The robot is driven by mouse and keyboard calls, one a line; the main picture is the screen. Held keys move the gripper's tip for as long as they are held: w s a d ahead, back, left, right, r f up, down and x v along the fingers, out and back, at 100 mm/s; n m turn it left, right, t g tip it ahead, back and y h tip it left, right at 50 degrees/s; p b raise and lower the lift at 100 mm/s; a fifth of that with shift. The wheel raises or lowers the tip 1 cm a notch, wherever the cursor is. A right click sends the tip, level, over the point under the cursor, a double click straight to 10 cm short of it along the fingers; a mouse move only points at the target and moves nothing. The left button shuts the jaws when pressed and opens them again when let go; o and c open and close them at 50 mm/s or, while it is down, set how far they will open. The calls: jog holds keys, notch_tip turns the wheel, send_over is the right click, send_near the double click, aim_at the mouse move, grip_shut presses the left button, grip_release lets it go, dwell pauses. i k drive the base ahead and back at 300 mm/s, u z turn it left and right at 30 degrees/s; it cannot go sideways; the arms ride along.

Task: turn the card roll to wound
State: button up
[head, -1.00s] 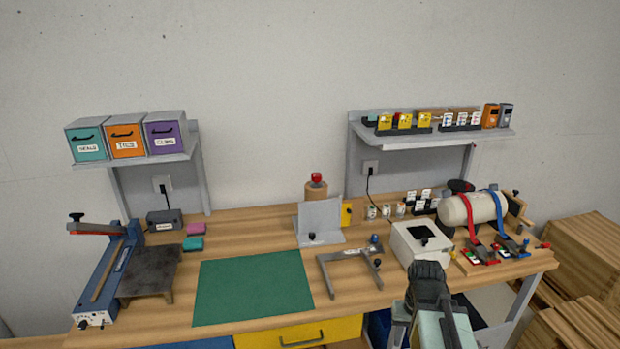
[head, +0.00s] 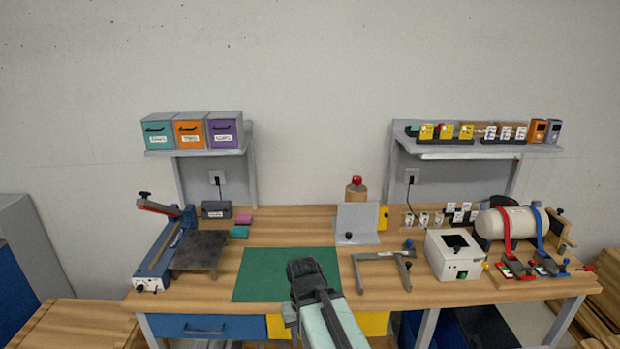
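No label that I can read names the card roll. A brown upright cylinder with a red knob (head: 356,191) stands at the back of the bench, partly hidden by a grey upright plate. A cream cylinder (head: 512,222) lies on its side at the right, under a red and a blue strap. I cannot tell for certain which is the card roll. My gripper (head: 303,270) is in front of the green mat's right part, apart from both cylinders. It is seen from behind, its fingertips are hidden, and no held thing shows.
The green mat (head: 280,275) is bare. A grey upright plate (head: 357,222), a grey metal frame (head: 385,265) and a white box (head: 455,255) stand right of it. A blue lever machine (head: 165,250) is at left. Shelves (head: 200,152) hang above.

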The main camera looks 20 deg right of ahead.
aim_at(355, 192)
jog(key=u, duration=0.3)
jog(key=i, duration=1.05)
jog(key=z, duration=0.1)
